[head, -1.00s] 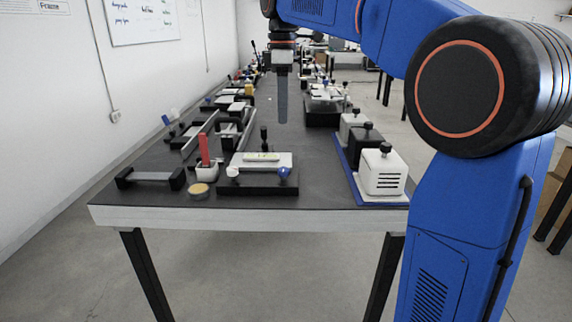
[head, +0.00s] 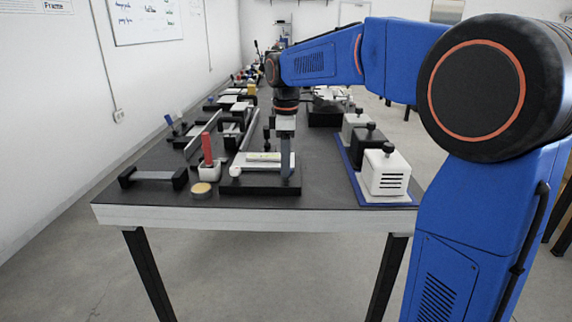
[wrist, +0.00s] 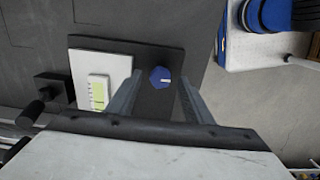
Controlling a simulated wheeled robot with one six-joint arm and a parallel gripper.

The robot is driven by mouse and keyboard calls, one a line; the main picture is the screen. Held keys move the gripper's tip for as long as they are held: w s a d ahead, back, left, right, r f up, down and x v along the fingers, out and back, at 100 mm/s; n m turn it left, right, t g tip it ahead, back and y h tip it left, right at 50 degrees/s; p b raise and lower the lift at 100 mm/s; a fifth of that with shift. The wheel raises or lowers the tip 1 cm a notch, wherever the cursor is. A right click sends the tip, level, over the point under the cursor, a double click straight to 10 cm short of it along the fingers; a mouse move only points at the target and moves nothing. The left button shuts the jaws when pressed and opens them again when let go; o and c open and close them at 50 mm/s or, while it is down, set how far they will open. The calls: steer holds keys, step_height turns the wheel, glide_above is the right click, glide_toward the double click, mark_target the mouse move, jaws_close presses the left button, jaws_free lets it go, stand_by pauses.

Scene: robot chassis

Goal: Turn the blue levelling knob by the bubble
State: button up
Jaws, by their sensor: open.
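The blue levelling knob (wrist: 160,77) shows in the wrist view on the dark base, to the right of the bubble vial (wrist: 98,93), with a small white mark on it. My gripper (wrist: 160,80) is open, with a finger on each side of the knob and a gap to each. In the head view my gripper (head: 286,174) points straight down at the right front of the levelling device and hides the knob. The bubble vial (head: 264,157) lies on the device's white plate. The black base (head: 255,188) lies flat. I cannot tell the fingertip height above the base.
A white knob (head: 235,171) stands at the device's left front. A red-handled tool in a white holder (head: 207,172) and a round tin (head: 201,188) are to the left. A white vented box (head: 386,172) stands on a blue mat to the right. Bare table lies between.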

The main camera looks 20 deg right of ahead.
steer(key=shift+f, duration=0.45)
steer(key=c, duration=1.1)
steer(key=shift+o, duration=0.2)
